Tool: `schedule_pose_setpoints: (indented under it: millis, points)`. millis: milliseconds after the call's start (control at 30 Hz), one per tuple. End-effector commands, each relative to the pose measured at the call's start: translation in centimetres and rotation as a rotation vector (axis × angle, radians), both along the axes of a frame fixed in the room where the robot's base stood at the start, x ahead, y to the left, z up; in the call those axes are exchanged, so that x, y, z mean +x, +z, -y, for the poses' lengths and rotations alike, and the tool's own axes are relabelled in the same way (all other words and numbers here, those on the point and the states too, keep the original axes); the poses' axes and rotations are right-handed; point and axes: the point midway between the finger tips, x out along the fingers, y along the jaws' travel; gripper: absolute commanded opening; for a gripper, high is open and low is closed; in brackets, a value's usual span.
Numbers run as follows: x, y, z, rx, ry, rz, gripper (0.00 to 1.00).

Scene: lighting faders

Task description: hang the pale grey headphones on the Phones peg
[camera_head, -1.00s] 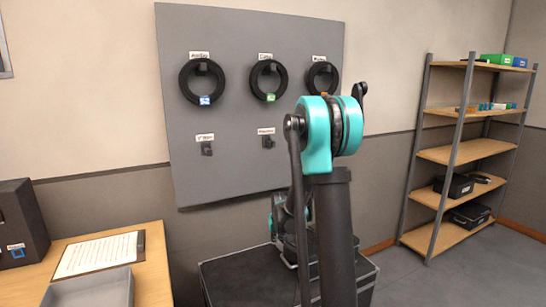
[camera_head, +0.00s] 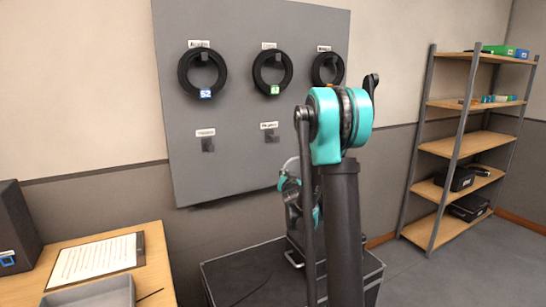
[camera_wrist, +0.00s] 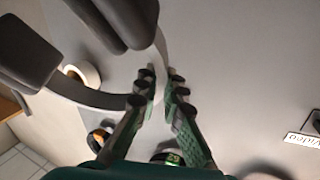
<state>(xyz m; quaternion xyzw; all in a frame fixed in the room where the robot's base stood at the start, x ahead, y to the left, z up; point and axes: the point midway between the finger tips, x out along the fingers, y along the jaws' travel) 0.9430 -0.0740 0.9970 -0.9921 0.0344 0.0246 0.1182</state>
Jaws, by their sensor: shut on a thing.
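My gripper (camera_wrist: 163,95) is shut on the thin pale band of the headphones in the wrist view. The headphones' dark grey ear pads (camera_wrist: 118,18) hang at the upper left of that view, with a curved dark part passing left of the fingers. In the head view a pale arc of the headphones (camera_head: 290,164) shows beside my arm, in front of the board's lower right. Two bare pegs are in the board's lower row, a left one (camera_head: 207,145) and a right one (camera_head: 271,136). Their labels are too blurred to tell which is Phones.
The grey board (camera_head: 235,165) carries black cable coils above, at left (camera_head: 183,80), middle (camera_head: 257,80) and right (camera_head: 316,75). A black case (camera_head: 245,270) stands below. A wooden table (camera_head: 70,245) is at left, shelves (camera_head: 460,145) at right. The wrist view shows a "Video" label (camera_wrist: 303,141).

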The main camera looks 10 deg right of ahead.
Motion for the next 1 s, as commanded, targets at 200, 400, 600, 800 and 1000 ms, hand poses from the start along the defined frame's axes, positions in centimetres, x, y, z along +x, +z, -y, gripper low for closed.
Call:
schedule_pose_setpoints:
  millis: [200, 400, 600, 800, 1000]
  points:
    - [0.0, 1.0, -0.4, 0.004, 0.019, 0.049, 0.00]
    - [0.0, 1.6, -0.6, 0.005, 0.027, 0.081, 0.00]
    - [-0.1, 2.7, -1.0, 0.006, 0.049, 0.132, 0.00]
    - [-0.5, 5.3, -2.3, 0.022, 0.115, 0.250, 0.00]
    - [-1.6, 8.1, -4.1, 0.050, 0.208, 0.367, 0.00]
